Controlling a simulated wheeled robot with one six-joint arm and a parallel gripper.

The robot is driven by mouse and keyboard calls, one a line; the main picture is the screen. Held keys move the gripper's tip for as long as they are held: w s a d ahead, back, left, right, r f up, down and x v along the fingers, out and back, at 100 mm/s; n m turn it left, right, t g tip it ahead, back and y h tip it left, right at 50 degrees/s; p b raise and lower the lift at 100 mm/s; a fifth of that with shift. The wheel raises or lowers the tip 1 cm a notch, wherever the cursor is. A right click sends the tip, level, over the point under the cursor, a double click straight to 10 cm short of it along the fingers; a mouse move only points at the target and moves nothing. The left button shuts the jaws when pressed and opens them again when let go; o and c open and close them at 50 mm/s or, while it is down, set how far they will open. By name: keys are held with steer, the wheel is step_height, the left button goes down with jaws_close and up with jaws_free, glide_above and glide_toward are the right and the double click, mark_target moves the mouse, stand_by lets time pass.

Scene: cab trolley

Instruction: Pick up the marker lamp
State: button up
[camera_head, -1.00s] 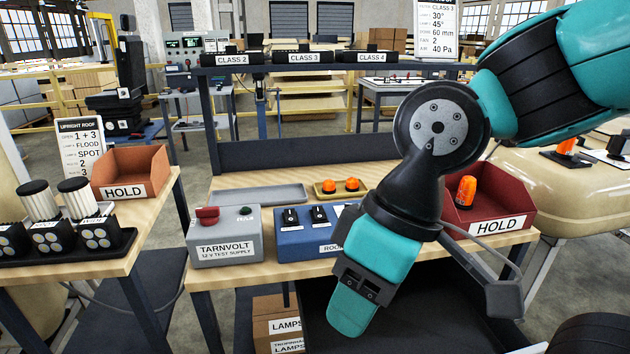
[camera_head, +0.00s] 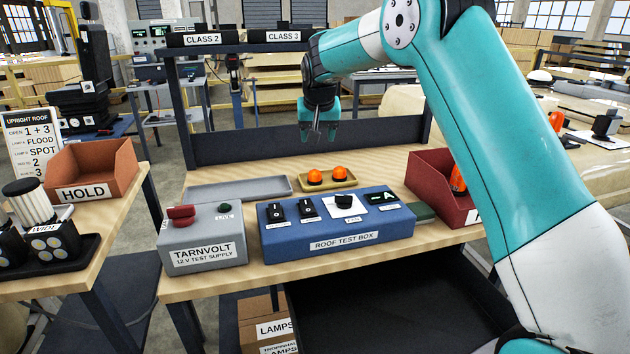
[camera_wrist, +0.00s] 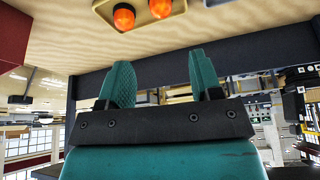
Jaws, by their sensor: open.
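Two small orange dome lamps, which look like marker lamps, sit side by side in a shallow tan tray (camera_head: 330,186) on the wooden bench. My gripper (camera_head: 321,134) is raised above the back of the bench, behind and above the tray. In the wrist view its two teal fingers (camera_wrist: 163,78) are apart with nothing between them.
A blue roof test box (camera_head: 330,240) and a grey supply (camera_head: 203,250) stand in front of the tray. A grey tray (camera_head: 238,189) lies left. A red bin (camera_head: 428,173) with an orange beacon (camera_head: 457,180) is at right, partly behind my arm. A dark back panel (camera_head: 250,143) edges the bench.

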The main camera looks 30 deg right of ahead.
mark_target(315, 171)
steer(key=p+x, duration=0.1)
steer(key=x, duration=1.1)
steer(key=shift+w+d+f+p, duration=0.1)
steer(key=shift+w+d+p, duration=0.1)
steer(key=shift+p, duration=0.2)
steer(key=x, duration=0.2)
steer(key=p+x, duration=0.1)
steer(key=x, duration=0.2)
steer(key=shift+w, duration=0.3)
steer(key=c, duration=0.7)
